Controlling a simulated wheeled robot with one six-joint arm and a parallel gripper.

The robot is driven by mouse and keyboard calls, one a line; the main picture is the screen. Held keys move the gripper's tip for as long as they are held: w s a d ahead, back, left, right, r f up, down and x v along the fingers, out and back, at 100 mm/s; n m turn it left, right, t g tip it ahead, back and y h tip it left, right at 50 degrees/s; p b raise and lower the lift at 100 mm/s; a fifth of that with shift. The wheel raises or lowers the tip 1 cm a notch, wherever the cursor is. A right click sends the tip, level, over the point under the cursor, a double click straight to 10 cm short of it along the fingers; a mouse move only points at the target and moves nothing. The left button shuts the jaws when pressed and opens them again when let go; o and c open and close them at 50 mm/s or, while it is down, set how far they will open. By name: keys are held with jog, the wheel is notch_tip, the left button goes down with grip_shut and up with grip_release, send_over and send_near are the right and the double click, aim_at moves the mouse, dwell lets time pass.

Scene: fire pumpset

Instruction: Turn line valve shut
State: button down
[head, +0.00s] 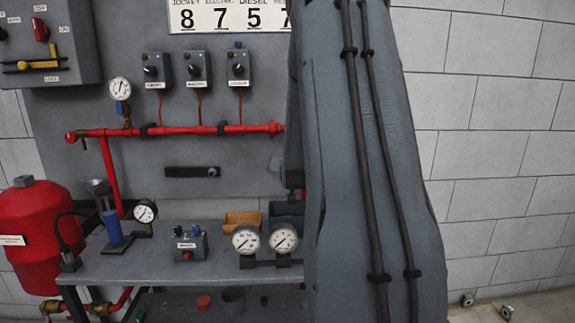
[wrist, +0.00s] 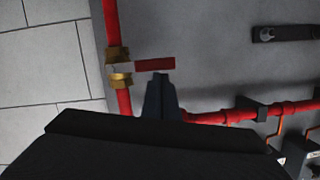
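In the wrist view, the line valve is a brass body (wrist: 118,68) on an upright red pipe (wrist: 112,22). Its flat red lever (wrist: 155,65) points right, square across the pipe. My gripper (wrist: 160,78) is just below the lever in the picture, its tip close to the lever's lower edge. I cannot tell whether it touches. The fingers overlap in this view, so their opening does not show. Nothing is seen held. In the head view, my arm hides the gripper and the valve.
A red horizontal pipe (head: 180,131) runs along the grey panel (head: 240,160). Gauges (head: 245,240), a small control box (head: 190,244) and a red tank (head: 38,225) are at the bench (head: 150,265). The block wall at right (head: 500,130) is bare.

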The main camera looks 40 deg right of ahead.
jog(key=shift+a+f, duration=0.1)
dwell(0.3)
jog(key=s+a+r, duration=0.5)
jog(key=s+r, duration=0.1)
jog(key=s, duration=0.1)
jog(key=shift+s+a+r+p, duration=0.3)
jog(key=shift+s+a+p, duration=0.05)
jog(key=shift+p, duration=0.1)
